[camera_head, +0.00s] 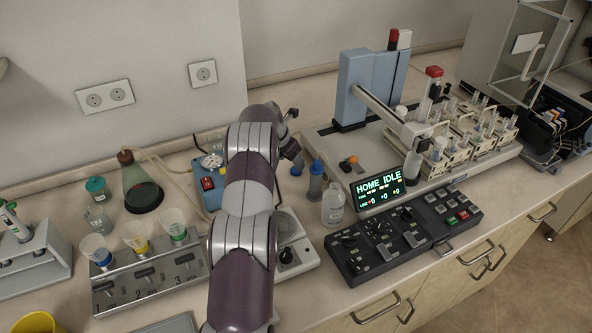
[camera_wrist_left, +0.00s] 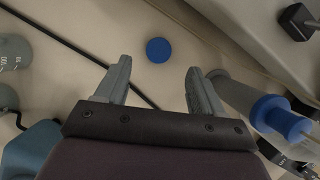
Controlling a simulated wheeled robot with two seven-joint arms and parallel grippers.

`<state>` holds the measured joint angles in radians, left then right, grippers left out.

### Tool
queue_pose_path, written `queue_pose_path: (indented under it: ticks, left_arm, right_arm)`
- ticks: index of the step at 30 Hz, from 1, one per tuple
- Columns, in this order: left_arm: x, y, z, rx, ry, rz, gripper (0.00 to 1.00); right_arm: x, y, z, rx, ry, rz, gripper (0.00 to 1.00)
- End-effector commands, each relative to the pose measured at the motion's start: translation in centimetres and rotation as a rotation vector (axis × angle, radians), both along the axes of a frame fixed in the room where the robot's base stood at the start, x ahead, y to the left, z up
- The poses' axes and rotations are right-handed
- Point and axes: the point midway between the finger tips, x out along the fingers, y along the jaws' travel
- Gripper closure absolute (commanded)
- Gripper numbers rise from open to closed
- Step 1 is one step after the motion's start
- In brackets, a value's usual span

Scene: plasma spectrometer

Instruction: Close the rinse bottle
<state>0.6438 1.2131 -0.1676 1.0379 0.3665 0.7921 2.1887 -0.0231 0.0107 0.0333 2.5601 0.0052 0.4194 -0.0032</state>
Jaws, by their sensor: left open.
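The rinse bottle appears to be the clear, pale bottle (camera_head: 333,205) standing left of the display; its mouth is too small to tell in detail. A small round blue cap (camera_head: 296,170) lies on the bench behind it. In the left wrist view the cap (camera_wrist_left: 158,50) lies flat, beyond and roughly centred between my fingertips. My left gripper (camera_head: 298,162) reaches down over the cap; in the wrist view the gripper (camera_wrist_left: 159,74) is open and empty, apart from the cap. My right gripper is not in view.
A blue-topped cylinder (camera_head: 316,180) stands close beside the cap; in the wrist view it (camera_wrist_left: 285,118) is just right of my right finger. A keyed control panel (camera_head: 400,235) and sampler with vial racks (camera_head: 465,150) are at right. A flask (camera_head: 142,190) and cups stand left.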

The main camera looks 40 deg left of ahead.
Motion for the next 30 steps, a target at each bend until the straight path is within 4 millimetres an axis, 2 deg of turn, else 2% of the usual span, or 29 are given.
queue_pose_path:
  ticks: [4, 8, 13, 24, 26, 27, 29, 30]
  left_arm:
    - [0.3, 0.0, -0.6, -0.002, 0.002, -0.001, 0.32]
    - [1.2, 0.1, -2.5, -0.001, 0.002, 0.0, 0.32]
    - [1.9, 0.0, -4.5, 0.0, 0.001, -0.001, 0.32]
    - [2.0, 0.0, -4.8, 0.0, 0.001, -0.001, 0.32]
    - [2.0, 0.0, -4.8, 0.0, 0.001, -0.001, 0.51]
    - [2.0, 0.0, -4.8, 0.0, 0.001, -0.001, 0.64]
    - [2.0, 0.0, -4.8, 0.0, 0.001, 0.0, 0.84]
    - [2.0, 0.0, -4.8, 0.0, 0.001, 0.0, 0.91]
  right_arm:
    - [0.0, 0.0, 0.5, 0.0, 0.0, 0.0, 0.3]
    - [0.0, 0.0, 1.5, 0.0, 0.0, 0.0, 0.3]
    - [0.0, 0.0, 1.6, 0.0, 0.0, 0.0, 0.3]
    - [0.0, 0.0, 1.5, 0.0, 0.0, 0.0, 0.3]
    - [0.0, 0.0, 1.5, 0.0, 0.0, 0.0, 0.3]
    - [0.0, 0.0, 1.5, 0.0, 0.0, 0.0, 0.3]
    - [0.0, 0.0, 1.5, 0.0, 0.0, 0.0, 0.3]
    - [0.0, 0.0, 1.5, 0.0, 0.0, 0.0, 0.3]
